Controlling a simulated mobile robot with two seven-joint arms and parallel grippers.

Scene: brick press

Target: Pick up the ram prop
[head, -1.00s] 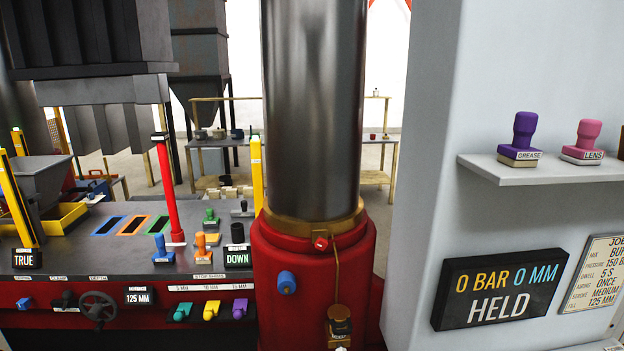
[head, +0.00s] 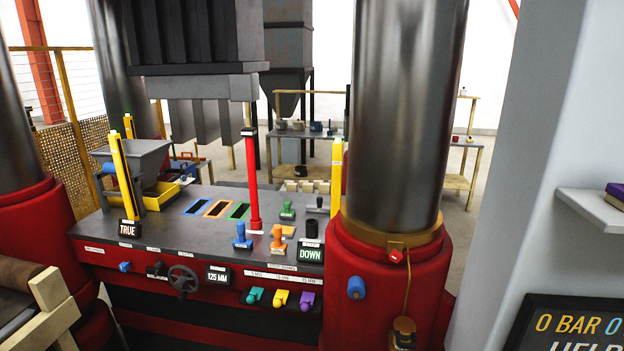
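A tall red post (head: 253,182) with a dark labelled cap stands upright on the dark press table (head: 150,225). It looks like the ram prop, though I cannot read its label. Its cap is beside the right edge of the grey ram (head: 200,88), which hangs above the table; I cannot tell whether they touch. The red foot of the post rests near the blue and orange stamp-like handles (head: 242,238). Neither of my grippers is in view.
A thick steel column in a red base (head: 385,290) stands right of the table. Yellow posts (head: 122,180) rise at the table's left and right. A hopper (head: 135,165) stands behind left. A wooden frame (head: 55,305) is at lower left. A grey cabinet (head: 540,130) is at right.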

